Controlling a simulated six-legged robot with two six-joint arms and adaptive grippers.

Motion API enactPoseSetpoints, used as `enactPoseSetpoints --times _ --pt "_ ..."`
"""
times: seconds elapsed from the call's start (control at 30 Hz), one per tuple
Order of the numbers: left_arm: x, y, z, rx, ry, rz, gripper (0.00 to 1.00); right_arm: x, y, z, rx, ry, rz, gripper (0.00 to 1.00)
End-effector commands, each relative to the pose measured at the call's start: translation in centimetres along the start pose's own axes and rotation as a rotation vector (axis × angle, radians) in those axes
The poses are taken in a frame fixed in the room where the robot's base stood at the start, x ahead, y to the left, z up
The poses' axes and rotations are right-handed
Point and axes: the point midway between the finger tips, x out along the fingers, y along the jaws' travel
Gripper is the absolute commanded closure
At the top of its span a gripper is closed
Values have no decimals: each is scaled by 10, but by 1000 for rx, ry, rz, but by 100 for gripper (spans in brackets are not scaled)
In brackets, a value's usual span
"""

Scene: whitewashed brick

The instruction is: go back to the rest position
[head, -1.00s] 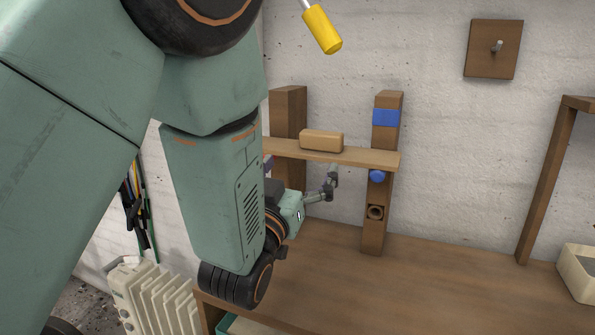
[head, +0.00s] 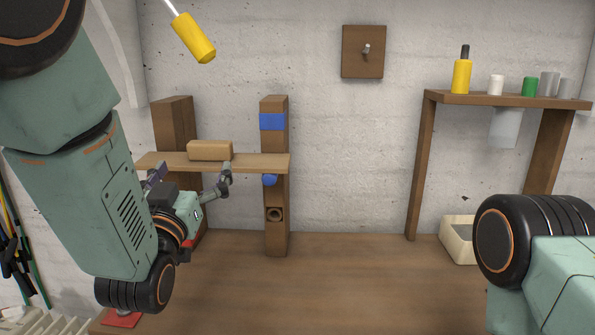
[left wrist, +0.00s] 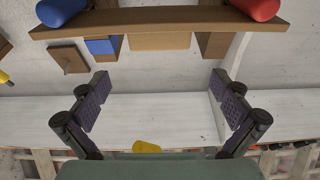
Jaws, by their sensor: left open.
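My left gripper (head: 192,176) is in front of and just below the wall shelf in the head view, with its two fingers apart and nothing between them. In the left wrist view the fingers (left wrist: 160,84) also stand wide apart and empty. The wooden shelf board (head: 270,162) is close beyond the fingertips; I cannot tell whether they touch it. A tan block (head: 209,151) lies on it. My right arm shows at the lower right, but its gripper is out of the picture.
A post (head: 274,225) with a blue band holds the shelf above the wooden bench top (head: 330,280), which is mostly clear. A yellow-handled tool (head: 194,38) hangs above. A rack (head: 500,98) with a yellow bottle (head: 461,76) and cups stands right, above a cream bin (head: 458,240).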

Motion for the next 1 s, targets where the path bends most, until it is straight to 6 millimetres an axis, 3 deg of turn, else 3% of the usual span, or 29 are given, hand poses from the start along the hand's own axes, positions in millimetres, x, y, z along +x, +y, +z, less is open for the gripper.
enactPoseSetpoints --times 0.5,0.7,1.0 --pt "82 0 -2 0 2 -1 0 -5 0 0 0 0 0 60" --pt "87 0 -28 1 2 0 0 -8 0 0 0 0 0 60" --pt "89 0 -35 0 0 0 0 -9 0 0 0 0 0 60"
